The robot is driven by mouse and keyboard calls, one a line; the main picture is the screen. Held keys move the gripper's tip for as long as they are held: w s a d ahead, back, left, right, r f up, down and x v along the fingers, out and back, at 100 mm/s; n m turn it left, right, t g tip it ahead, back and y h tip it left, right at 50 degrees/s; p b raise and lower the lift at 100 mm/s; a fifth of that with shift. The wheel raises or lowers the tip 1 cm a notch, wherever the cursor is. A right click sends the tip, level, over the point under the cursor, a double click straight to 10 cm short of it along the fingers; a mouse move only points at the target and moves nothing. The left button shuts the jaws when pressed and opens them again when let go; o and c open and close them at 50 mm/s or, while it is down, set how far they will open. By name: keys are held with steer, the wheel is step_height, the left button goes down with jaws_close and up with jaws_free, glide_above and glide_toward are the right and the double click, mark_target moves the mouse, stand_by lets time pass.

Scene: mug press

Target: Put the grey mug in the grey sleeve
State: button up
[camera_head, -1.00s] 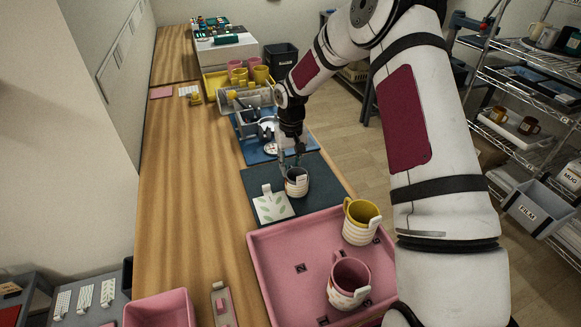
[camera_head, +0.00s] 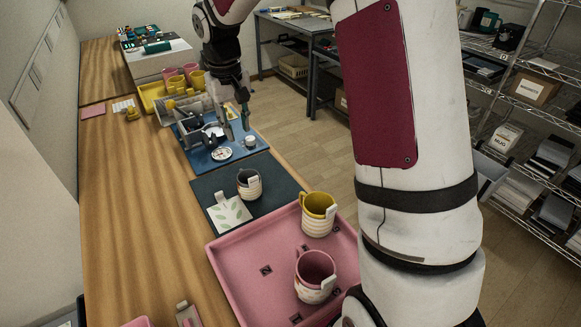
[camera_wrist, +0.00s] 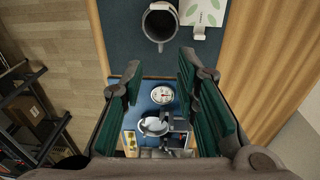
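My gripper (camera_head: 234,112) is beyond the mug, raised over the blue press base (camera_head: 254,146). In the wrist view my gripper (camera_wrist: 160,80) has its green-padded fingers wide apart with nothing between them. On that base stands a grey press (camera_head: 200,128) with a round dial (camera_head: 221,153) in front. Which part is the grey sleeve, I cannot tell clearly; my gripper partly covers that area.
A leaf-patterned white sheet (camera_head: 230,212) lies left of the mug. A pink tray (camera_head: 235,262) nearer me holds a yellow mug (camera_head: 317,207) and a pink mug (camera_head: 315,268), both wrapped. A yellow tray (camera_head: 150,97) with mugs is at the back.

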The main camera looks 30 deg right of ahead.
steer(key=s+a+r+t, duration=0.1)
steer(key=s+r, duration=0.7)
steer(key=s, duration=0.1)
steer(key=s+a+r+t, duration=0.1)
steer(key=s, duration=1)
steer(key=s+a+r+t, duration=0.1)
steer(key=s+r, duration=0.1)
steer(key=s, duration=0.9)
steer(key=shift+o, duration=0.6)
steer(key=shift+s+a+f+t, duration=0.2)
steer(key=shift+s+t, duration=0.1)
steer(key=shift+s, duration=0.15)
steer(key=o, duration=0.4)
steer(key=shift+s+y, duration=0.1)
steer(key=shift+y, duration=0.2)
steer(key=shift+o, duration=0.4)
steer(key=w+m+g+b, duration=0.1)
steer(key=w+m, duration=0.3)
steer(key=w, duration=0.6)
steer(key=shift+d+r+m, duration=0.25)
steer(key=shift+d+m, duration=0.15)
steer(key=m+g+b, duration=0.3)
steer(key=m, duration=1)
glide_above(242, 170)
step_height(242, 170, down, 18)
step_height(242, 170, down, 14)
steer(key=shift+w+r+p, duration=0.1)
steer(key=shift+p, duration=0.25)
